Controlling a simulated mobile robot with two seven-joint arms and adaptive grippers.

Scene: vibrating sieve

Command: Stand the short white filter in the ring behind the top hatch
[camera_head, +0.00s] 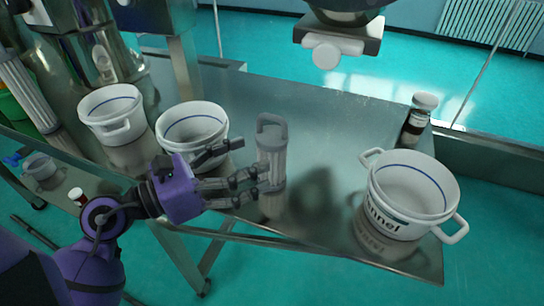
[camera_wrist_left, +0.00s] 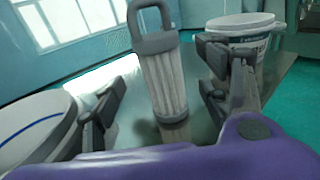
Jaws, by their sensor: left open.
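The short white filter (camera_head: 272,155) stands upright on the metal table, with a grey cap and a loop handle on top. My left gripper (camera_head: 247,165) is open at the filter's left side, its fingers reaching toward the filter's body. In the left wrist view the filter (camera_wrist_left: 165,82) appears between the spread fingers (camera_wrist_left: 160,85), with gaps visible on both sides. Part of the metal sieve machine (camera_head: 105,55) shows at the upper left. I cannot make out the ring behind its top hatch. My right gripper is not in view.
Two white pots (camera_head: 112,115) (camera_head: 193,128) stand left of the filter, the nearer one close to my gripper. A larger labelled pot (camera_head: 405,195) and a dark bottle (camera_head: 419,118) stand at the right. The table (camera_head: 320,125) is clear behind the filter.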

